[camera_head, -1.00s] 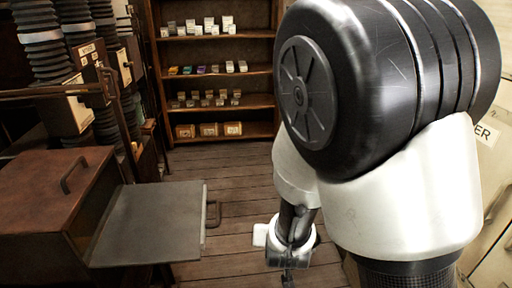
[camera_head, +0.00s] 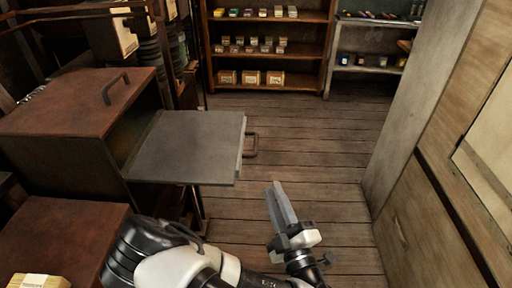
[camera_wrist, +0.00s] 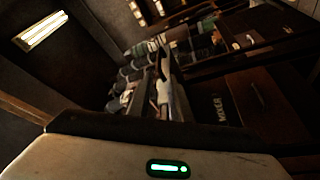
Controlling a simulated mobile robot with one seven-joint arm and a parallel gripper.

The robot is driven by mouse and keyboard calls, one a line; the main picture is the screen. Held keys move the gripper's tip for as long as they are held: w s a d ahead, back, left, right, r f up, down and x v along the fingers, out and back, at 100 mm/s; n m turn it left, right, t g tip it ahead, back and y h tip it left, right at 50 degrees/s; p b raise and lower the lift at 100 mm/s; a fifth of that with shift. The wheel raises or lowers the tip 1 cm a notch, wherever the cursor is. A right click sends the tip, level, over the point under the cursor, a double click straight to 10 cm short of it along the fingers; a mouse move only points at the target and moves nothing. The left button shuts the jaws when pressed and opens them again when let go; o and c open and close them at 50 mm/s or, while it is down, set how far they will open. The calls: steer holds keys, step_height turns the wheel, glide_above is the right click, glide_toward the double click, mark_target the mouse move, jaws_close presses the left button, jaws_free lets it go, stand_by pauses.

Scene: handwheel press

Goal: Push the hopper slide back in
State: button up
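The hopper slide (camera_head: 190,147) is a flat grey plate sticking out to the right from the open side of a brown metal box (camera_head: 75,115). A small bar handle (camera_head: 251,145) stands on its right end. My gripper (camera_head: 278,188) is right of and nearer than the slide, apart from it, above the wooden floor. Its grey fingers point up in the head view and lie together with nothing between them. In the wrist view the fingers (camera_wrist: 165,75) show small and dark against the machinery. The slide cannot be made out there.
A lower brown box (camera_head: 60,230) stands at front left. Shelves with small boxes (camera_head: 265,50) stand at the back. A wooden cabinet (camera_head: 440,170) bounds the right side. The floor (camera_head: 315,140) between slide and cabinet is clear.

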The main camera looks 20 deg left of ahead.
mark_target(256, 143)
steer(key=x, duration=1.6)
steer(key=shift+w+a+r+p, duration=0.1)
steer(key=shift+w+p, duration=0.2)
steer(key=shift+w, duration=0.1)
jaws_close()
